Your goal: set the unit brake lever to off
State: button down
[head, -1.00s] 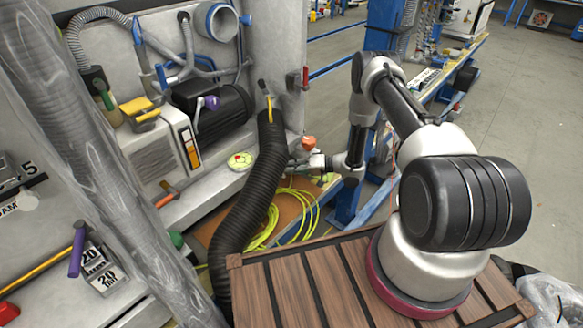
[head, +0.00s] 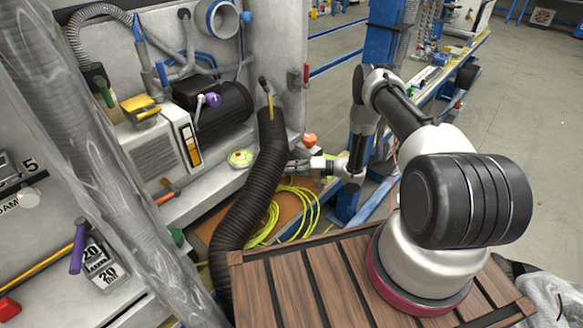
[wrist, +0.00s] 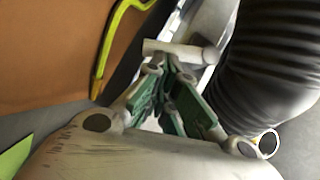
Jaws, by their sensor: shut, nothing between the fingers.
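My gripper (head: 294,164) is low beside the black ribbed hose, at the right end of the unit's ledge. In the wrist view its green-padded fingers (wrist: 168,92) are closed together and empty. A pale bar (wrist: 180,50) shows just beyond the fingertips; I cannot tell what it belongs to. I cannot tell which handle is the unit brake lever. Several show in the head view: a yellow lever (head: 270,102) above the hose, a red one (head: 306,74) on the wall edge, a purple one (head: 212,99), and an orange-ended one (head: 166,198). An orange-red knob (head: 309,139) is just above my gripper.
The thick black hose (head: 254,175) stands left of my gripper and fills the right of the wrist view. Yellow-green cable (head: 290,212) lies coiled below. A blue post (head: 378,45) stands behind my arm. A translucent column (head: 105,170) crosses the left side.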

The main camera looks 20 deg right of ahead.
jog(key=shift+s+a+f+m+y, duration=0.25)
jog(key=shift+f+m+y, duration=0.2)
jog(key=shift+m, duration=0.15)
jog(key=shift+a+f, duration=0.15)
jog(key=shift+s+a+f, duration=0.1)
jog(key=shift+a+f, duration=0.05)
dwell(0.4)
